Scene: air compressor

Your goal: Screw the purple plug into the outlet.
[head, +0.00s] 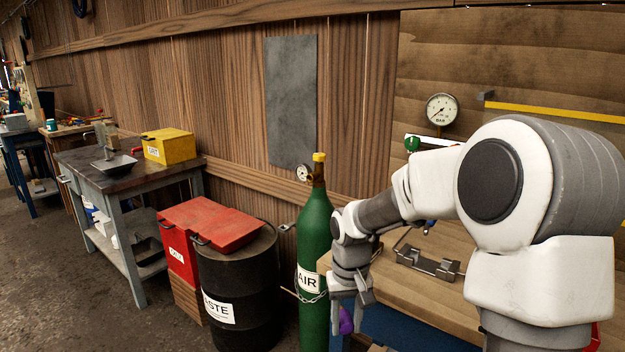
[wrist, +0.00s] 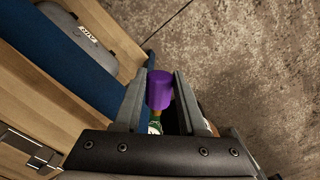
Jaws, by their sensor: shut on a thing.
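The purple plug (head: 346,322) shows just below my gripper (head: 350,296) in the head view, at the left end of the wooden bench. In the wrist view the purple plug (wrist: 159,86) sits between the two fingers of my gripper (wrist: 160,80), which is shut on it. A small green and orange part shows beneath the plug there; I cannot tell what it is. I cannot make out the outlet in either view. A blue surface (wrist: 62,58) runs beside the left finger in the wrist view, apart from the plug.
The wooden bench (head: 447,287) carries a metal bracket (head: 425,262). A green air cylinder (head: 314,235) stands left of my gripper, with a black waste drum (head: 240,295) and red bin (head: 180,245) further left. Bare floor (wrist: 255,65) lies right of the gripper in the wrist view.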

